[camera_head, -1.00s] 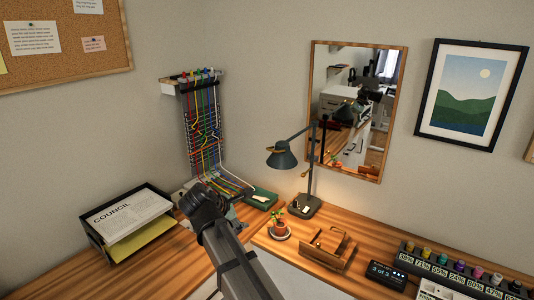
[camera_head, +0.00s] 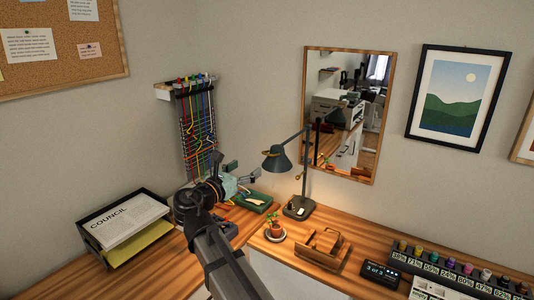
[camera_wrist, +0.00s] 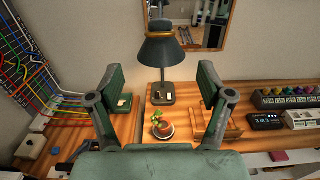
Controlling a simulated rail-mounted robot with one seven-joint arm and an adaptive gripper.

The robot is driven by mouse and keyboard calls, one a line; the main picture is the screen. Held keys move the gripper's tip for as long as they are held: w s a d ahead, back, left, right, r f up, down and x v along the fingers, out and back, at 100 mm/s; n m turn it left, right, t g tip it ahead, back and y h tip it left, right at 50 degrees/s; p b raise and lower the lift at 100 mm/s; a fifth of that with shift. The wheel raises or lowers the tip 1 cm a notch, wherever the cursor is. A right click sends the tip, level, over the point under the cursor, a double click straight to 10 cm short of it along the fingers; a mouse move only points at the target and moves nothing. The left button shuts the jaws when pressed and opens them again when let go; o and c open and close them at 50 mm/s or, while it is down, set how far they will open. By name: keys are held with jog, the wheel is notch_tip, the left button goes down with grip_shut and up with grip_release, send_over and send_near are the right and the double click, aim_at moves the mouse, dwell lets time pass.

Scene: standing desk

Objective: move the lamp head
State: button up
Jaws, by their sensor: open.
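The desk lamp has a dark grey-green conical head (camera_head: 277,160) on a jointed arm, with its base (camera_head: 299,207) on the desk below the mirror. In the wrist view the lamp head (camera_wrist: 163,52) is upright ahead, above and between my fingers, with the lamp base (camera_wrist: 162,93) below it. My gripper (camera_head: 240,172) is left of the lamp head in the head view, apart from it. In the wrist view my gripper (camera_wrist: 161,92) has its two fingers spread wide, with nothing held between them.
A potted plant (camera_head: 275,229) and a wooden organiser (camera_head: 323,251) stand in front of the lamp. A mirror (camera_head: 347,115) hangs behind it. A cable rack (camera_head: 197,130) is on the left wall, and a paper tray (camera_head: 125,228) is at the left. Labelled bottles (camera_head: 450,264) line the right.

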jog(key=p+x, duration=0.2)
jog(key=x, duration=1)
jog(key=shift+w+d+p, duration=0.1)
jog(key=shift+p, duration=0.25)
